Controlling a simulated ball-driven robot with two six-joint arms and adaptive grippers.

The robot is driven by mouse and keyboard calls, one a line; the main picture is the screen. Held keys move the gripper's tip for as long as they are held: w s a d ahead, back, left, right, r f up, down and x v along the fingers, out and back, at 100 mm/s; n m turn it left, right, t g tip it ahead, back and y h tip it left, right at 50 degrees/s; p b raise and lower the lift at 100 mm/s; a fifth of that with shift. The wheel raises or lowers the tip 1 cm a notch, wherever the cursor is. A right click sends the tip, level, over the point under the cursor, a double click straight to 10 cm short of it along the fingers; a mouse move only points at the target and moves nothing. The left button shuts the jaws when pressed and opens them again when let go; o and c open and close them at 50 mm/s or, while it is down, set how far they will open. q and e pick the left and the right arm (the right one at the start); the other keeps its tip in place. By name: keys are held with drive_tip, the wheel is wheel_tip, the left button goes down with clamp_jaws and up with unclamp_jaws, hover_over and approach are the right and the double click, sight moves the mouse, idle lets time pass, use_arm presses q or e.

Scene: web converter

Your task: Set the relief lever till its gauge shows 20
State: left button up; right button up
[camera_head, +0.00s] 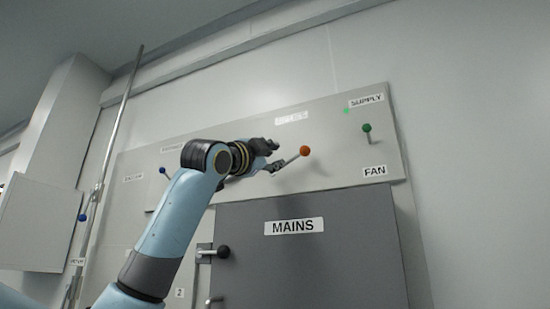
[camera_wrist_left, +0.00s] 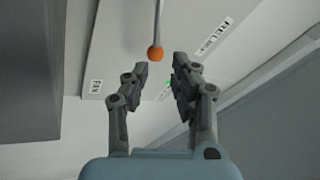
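A lever with an orange ball knob (camera_head: 305,150) sticks out of the pale wall panel. My left gripper (camera_head: 275,155) is just left of the knob. In the left wrist view the orange knob (camera_wrist_left: 155,54) shows just beyond and between the parted fingertips of my left gripper (camera_wrist_left: 158,68). The fingers are open and appear empty, with no clear contact. No gauge reading is visible. My right gripper is not in view.
A green-knobbed lever (camera_head: 367,129) stands right of the orange one, above the FAN label (camera_head: 375,171). The grey MAINS door (camera_head: 320,260) with a black-knobbed handle (camera_head: 223,252) is below. A blue-knobbed lever (camera_head: 163,171) is at left. A pipe (camera_head: 115,140) runs up the left side.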

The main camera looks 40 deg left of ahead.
use_arm(q)
drive_tip(key=shift+w+a+f+m, duration=0.1)
drive_tip(key=shift+a+m, duration=0.05)
drive_tip(key=shift+m, duration=0.15)
drive_tip(key=shift+c, duration=1.1)
drive_tip(key=m+b, duration=0.1)
drive_tip(key=w+m+g+y+b, duration=0.1)
drive_tip(key=m, duration=0.1)
drive_tip(key=f+m+g+y+b, duration=0.1)
drive_tip(key=m, duration=0.1)
drive_tip(key=shift+w+b, duration=0.3)
drive_tip(key=shift+w, duration=0.05)
clamp_jaws()
drive_tip(key=m+g+b, duration=0.3)
drive_tip(key=m, duration=0.8)
approach(311, 182)
drive_tip(key=p+x, duration=0.5)
drive_tip(key=x, duration=0.1)
drive_tip(key=shift+w, duration=0.15)
drive_tip(key=r, duration=0.1)
drive_tip(key=s+r+p, duration=0.1)
drive_tip(key=a+r, duration=0.1)
drive_tip(key=shift+s+a+p, duration=0.1)
drive_tip(key=shift+s+p, duration=0.25)
drive_tip(key=shift+s+r, duration=0.2)
drive_tip(key=shift+w, duration=0.1)
drive_tip(key=shift+w+f, duration=0.1)
